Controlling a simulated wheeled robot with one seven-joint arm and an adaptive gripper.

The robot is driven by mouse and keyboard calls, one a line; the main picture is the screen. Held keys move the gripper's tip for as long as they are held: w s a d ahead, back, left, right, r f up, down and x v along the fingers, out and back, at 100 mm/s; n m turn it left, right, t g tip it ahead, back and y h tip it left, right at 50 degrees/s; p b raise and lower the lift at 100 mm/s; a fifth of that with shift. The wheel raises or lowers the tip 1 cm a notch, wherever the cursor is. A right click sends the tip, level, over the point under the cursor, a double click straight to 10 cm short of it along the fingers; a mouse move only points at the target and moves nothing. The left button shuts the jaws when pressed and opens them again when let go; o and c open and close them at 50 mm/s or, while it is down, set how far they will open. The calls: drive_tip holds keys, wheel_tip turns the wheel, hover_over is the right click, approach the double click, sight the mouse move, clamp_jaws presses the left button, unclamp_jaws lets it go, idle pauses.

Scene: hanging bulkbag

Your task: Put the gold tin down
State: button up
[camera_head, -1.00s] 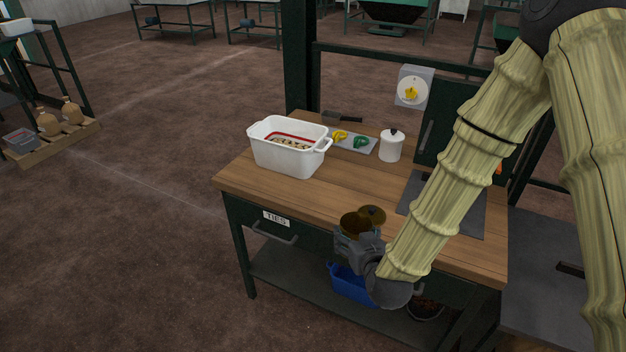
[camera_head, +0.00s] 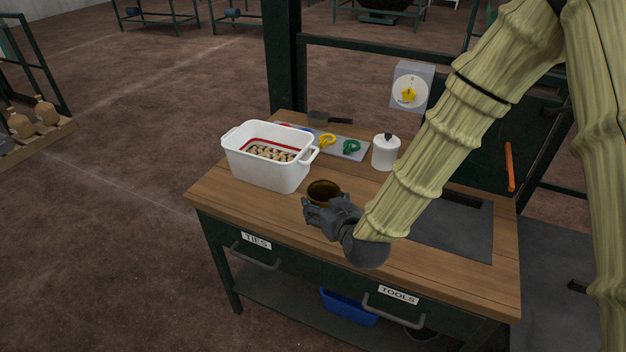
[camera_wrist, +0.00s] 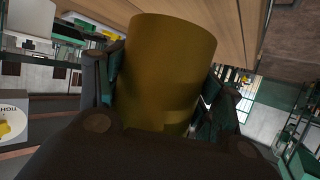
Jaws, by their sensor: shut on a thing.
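The gold tin (camera_head: 324,188) is a round, open-topped can, dark inside. My gripper (camera_head: 325,205) is shut on it, over the front part of the wooden bench top (camera_head: 260,208). In the wrist view the gold tin (camera_wrist: 168,70) fills the middle, between the two fingers of my gripper (camera_wrist: 160,90). The tin looks about upright in the head view. I cannot tell whether its base touches the bench, as my gripper hides its lower part.
A white tub (camera_head: 268,168) of small pale pieces stands behind and left of the tin. A white lidded canister (camera_head: 385,153) and a grey tray (camera_head: 345,150) with yellow and green items are behind. A dark grey mat (camera_head: 450,230) lies right. Bench wood around the tin is bare.

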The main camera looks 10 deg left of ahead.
drive_tip(key=w+d+p, duration=0.1)
drive_tip(key=w, duration=0.3)
drive_tip(key=w+d+p, duration=0.1)
drive_tip(key=w+d, duration=0.1)
drive_tip(key=w, duration=0.3)
drive_tip(key=w+d+f+p, duration=0.1)
drive_tip(key=w+d, duration=0.1)
drive_tip(key=w, duration=0.3)
drive_tip(key=shift+w, duration=0.25)
drive_tip(key=shift+f+p, duration=0.6)
drive_tip(key=shift+f, duration=1.25)
drive_tip(key=shift+f, duration=0.15)
drive_tip(key=o, duration=1.4)
drive_tip(key=b+v, duration=0.2)
drive_tip(key=v, duration=1)
